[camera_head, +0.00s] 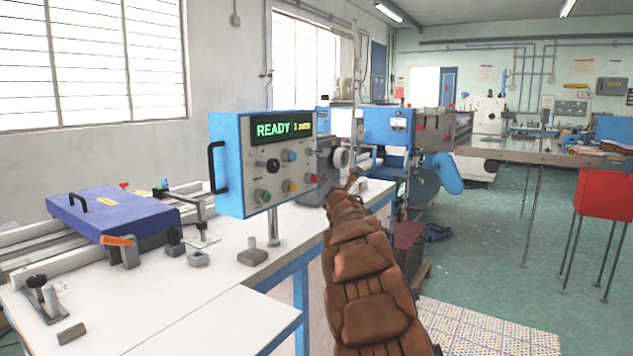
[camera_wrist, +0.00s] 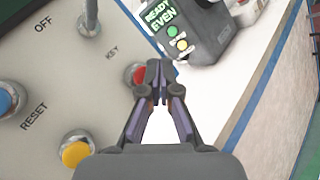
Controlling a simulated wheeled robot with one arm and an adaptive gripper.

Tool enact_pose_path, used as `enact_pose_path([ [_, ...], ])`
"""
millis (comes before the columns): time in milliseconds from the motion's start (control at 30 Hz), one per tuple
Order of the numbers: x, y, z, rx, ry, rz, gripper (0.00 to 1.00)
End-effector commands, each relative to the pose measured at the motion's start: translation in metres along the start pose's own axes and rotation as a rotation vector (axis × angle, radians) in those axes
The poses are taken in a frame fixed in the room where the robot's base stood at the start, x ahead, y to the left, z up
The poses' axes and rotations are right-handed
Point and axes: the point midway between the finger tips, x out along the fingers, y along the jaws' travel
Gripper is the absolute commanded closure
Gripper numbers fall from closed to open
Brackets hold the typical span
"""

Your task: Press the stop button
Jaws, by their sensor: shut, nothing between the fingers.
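The control box (camera_head: 228,150) stands on a post on the white bench, with a lit "READY" display and several buttons on its face. A red button (camera_head: 311,178) sits at the lower right of the panel. In the wrist view the red button (camera_wrist: 138,75) is just left of my fingertips and partly covered by them. I cannot read a stop label. My gripper (camera_wrist: 157,82) is shut and empty, with its tips close to the red button. I cannot tell whether they touch it. In the head view my gripper (camera_head: 325,186) is small, beside the panel's lower right.
A yellow button (camera_head: 289,186), a green button (camera_head: 262,196) and a blue button (camera_head: 290,155) are near the red one. A grey device (camera_wrist: 200,35) with a green display is beyond the fingertips. A blue-lidded machine (camera_head: 115,212) lies left on the bench.

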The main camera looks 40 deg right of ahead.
Motion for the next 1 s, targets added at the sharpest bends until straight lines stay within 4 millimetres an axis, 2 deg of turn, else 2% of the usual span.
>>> enact_pose_path([
  [367, -0.002, -0.001, 0.002, 0.0, 0.0, 0.0, 1.0],
  [1000, -0.034, -0.025, 0.025, 0.0, 0.0, 0.0, 1.0],
])
